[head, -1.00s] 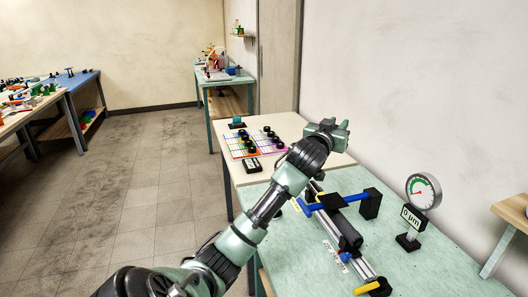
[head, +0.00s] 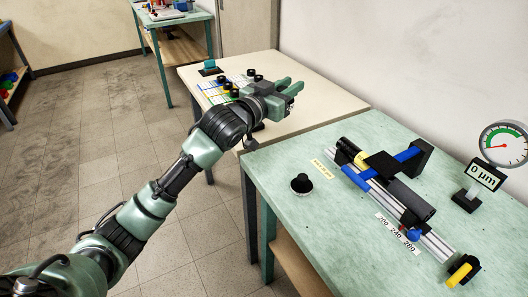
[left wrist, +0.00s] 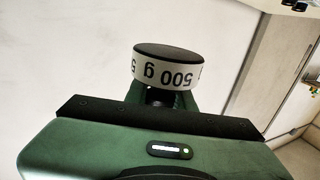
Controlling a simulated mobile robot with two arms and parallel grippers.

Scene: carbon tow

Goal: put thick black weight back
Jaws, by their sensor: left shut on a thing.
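My left gripper (head: 287,92) is above the cream table and shut on a thick black weight. In the left wrist view the weight (left wrist: 166,67) sits at the fingers, with a black top and a white band reading 500 g. In the head view the fingers and wrist largely hide it. A coloured chart mat (head: 212,97) lies on the cream table behind and left of the gripper, with several black weights (head: 228,87) on it, partly hidden by my wrist. My right gripper is not in view.
On the green table (head: 290,225) are a small black weight (head: 301,184), a rail device with a blue arm (head: 370,170), and a dial gauge (head: 503,145) with a 0 µm display. A teal block on a black base (head: 209,67) stands beyond the mat. The cream table's right part is clear.

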